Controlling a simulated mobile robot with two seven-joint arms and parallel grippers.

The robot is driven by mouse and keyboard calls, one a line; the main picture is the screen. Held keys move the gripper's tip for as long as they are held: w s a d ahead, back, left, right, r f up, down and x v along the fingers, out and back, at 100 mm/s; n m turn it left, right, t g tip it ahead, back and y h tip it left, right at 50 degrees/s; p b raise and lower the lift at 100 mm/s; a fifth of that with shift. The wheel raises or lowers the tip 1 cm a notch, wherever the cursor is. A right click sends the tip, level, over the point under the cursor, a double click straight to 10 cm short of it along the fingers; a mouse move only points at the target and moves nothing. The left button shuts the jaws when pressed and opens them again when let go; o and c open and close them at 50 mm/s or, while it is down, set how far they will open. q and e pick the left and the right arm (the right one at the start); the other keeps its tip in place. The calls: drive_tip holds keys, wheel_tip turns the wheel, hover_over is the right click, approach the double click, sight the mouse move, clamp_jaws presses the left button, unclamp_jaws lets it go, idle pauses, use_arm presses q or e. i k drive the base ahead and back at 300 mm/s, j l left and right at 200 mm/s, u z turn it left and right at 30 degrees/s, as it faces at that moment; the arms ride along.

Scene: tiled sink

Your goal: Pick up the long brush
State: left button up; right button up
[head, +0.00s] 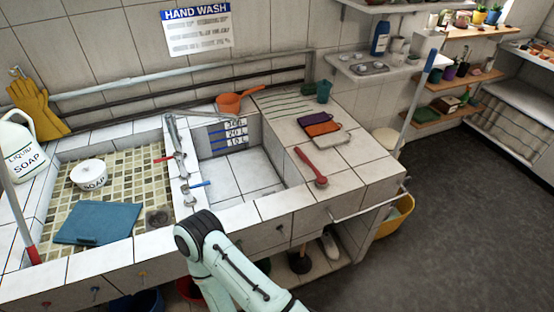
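A long-handled red brush (309,166) lies on the white tiled counter (350,183) right of the deep sink basin. Its round head (321,182) is at the near end, and its handle points back and left. A tall pole with a blue upper end (430,60) stands at the counter's right; its lower end is hard to make out. Part of my pale green arm shows at the bottom centre, in front of the sink. No fingertips of either gripper are in view.
Folded purple and orange cloths (322,128) and a pale board (331,138) lie behind the brush. An orange pan (238,102) sits at the back. A metal rail (370,208) runs along the counter's front.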

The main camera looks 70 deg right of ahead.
sight(321, 179)
drive_tip(key=z, duration=2.8)
drive_tip(key=i+l+u, duration=0.15)
drive_tip(key=u, duration=0.25)
drive_tip(key=i+l+u, duration=0.1)
drive_tip(key=l+u, duration=0.65)
